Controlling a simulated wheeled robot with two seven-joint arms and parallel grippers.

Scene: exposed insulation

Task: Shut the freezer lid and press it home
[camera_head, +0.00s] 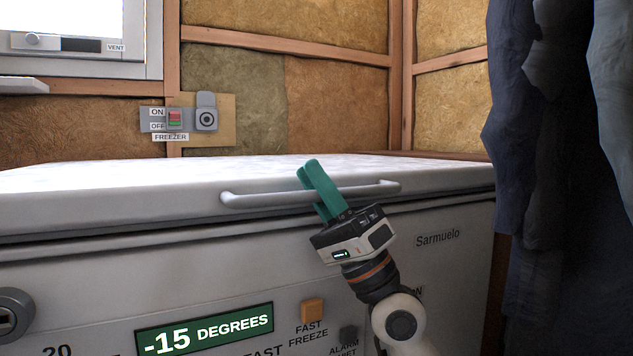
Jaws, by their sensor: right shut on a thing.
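The white freezer lid (110,190) lies low and nearly flat over the chest freezer's body (120,285). A dark line shows between the lid's front edge and the body; I cannot tell whether the lid is fully seated. A pale bar handle (265,199) runs along the lid's front. My right gripper (315,180), with green fingers, reaches up from below and is shut on the handle, right of its middle. The fingers hide part of the bar. My left gripper is not in view.
The freezer front has a green display (205,330) reading -15 degrees and an orange fast-freeze button (312,311). A wall switch (175,119) labelled freezer is behind. Dark hanging cloth (560,150) crowds the right side. The lid's top looks clear.

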